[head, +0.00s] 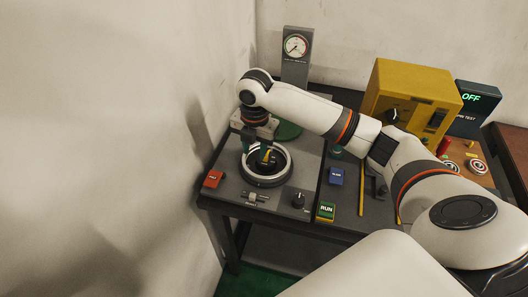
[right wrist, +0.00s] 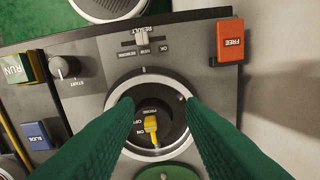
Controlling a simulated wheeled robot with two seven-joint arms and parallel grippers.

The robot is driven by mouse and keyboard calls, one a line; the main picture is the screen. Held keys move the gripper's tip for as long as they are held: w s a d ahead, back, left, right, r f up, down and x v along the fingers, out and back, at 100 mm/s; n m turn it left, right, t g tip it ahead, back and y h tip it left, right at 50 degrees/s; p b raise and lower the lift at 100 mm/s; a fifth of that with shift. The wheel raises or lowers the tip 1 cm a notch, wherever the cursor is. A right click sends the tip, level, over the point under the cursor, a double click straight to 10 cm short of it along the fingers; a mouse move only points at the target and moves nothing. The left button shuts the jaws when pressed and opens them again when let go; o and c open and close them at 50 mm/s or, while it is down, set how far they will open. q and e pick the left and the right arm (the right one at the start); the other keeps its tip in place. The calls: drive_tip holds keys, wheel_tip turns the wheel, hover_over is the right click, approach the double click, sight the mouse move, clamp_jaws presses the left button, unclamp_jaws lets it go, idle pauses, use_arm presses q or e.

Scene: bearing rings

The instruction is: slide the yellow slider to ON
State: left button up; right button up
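The yellow slider (right wrist: 151,125) sits on a dark plate inside a pale metal ring (right wrist: 118,91) on the grey bench panel. Small OFF and ON labels are beside it; I cannot tell surely which one it stands at. In the head view the slider (head: 266,156) shows inside the ring (head: 246,168). My right gripper (right wrist: 160,101) is open, its two green fingers spread on either side of the slider over the ring. In the head view my right gripper (head: 255,145) points down above the ring. I cannot tell whether the fingers touch anything. My left gripper is not in view.
A red button block (head: 213,179), a small lever switch (head: 255,197), a black START knob (head: 298,200), a green RUN block (head: 326,210) and a blue block (head: 336,177) surround the ring. A gauge (head: 296,47) stands behind. A yellow box (head: 412,92) and an OFF display (head: 475,105) stand right.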

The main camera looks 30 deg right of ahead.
sight(265, 158)
drive_tip(key=w+d+r+n, duration=0.2)
drive_tip(key=d+r, duration=0.3)
drive_tip(key=f+p, duration=0.1)
drive_tip(key=f, duration=1)
drive_tip(key=shift+s+a+f+p, duration=0.2)
drive_tip(key=shift+f+p, duration=0.1)
drive_tip(key=shift+p, duration=0.1)
drive_tip(key=shift+c, duration=0.2)
clamp_jaws()
